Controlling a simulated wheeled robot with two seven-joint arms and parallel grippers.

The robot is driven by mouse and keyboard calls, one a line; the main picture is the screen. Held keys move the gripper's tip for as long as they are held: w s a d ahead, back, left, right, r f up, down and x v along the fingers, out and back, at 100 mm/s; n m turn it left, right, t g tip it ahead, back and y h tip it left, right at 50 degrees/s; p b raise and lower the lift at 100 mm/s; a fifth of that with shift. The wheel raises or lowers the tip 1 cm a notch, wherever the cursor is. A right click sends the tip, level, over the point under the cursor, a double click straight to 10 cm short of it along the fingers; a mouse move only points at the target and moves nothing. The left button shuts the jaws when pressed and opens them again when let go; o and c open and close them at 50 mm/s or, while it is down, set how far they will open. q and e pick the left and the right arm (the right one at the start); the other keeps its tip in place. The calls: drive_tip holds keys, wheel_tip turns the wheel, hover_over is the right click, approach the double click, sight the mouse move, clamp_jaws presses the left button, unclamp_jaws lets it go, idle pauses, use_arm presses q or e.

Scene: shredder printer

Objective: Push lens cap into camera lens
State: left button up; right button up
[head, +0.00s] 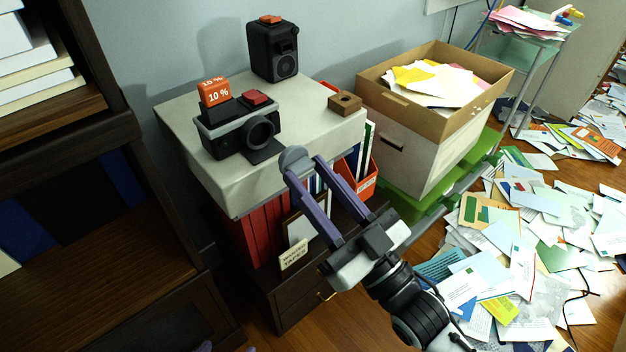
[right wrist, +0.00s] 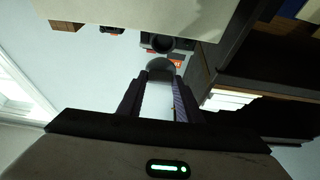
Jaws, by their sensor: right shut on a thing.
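The camera (head: 238,130), silver and black with a red button on top, stands on the pale-topped cabinet. Its dark round lens (head: 261,133) faces front right. The lens also shows in the right wrist view (right wrist: 160,44). My right gripper (head: 303,167) is shut on the round grey lens cap (head: 294,157). The cap, also in the right wrist view (right wrist: 159,65), sits between the fingertips, in front of and a little below the lens, apart from it. Small purple tips at the bottom edge of the head view look like my left gripper (head: 227,348); its opening is unclear.
An orange "10 %" block (head: 214,93) stands on the camera. A black speaker-like box (head: 272,50) and a small brown block (head: 345,103) share the cabinet top (head: 308,95). A cardboard box (head: 430,125) of papers stands right. Dark shelves (head: 100,200) stand left. Papers litter the floor.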

sight(290, 164)
drive_tip(key=shift+f, duration=0.15)
drive_tip(key=shift+w+a, duration=0.85)
drive_tip(key=shift+w, duration=0.3)
drive_tip(key=shift+w+a, duration=0.85)
drive_tip(key=shift+w, duration=0.3)
drive_tip(key=shift+w+a, duration=0.1)
drive_tip(key=shift+w, duration=0.05)
idle(0.3)
drive_tip(key=shift+w+a, duration=0.75)
drive_tip(key=shift+w, duration=0.3)
drive_tip(key=o, duration=1.1)
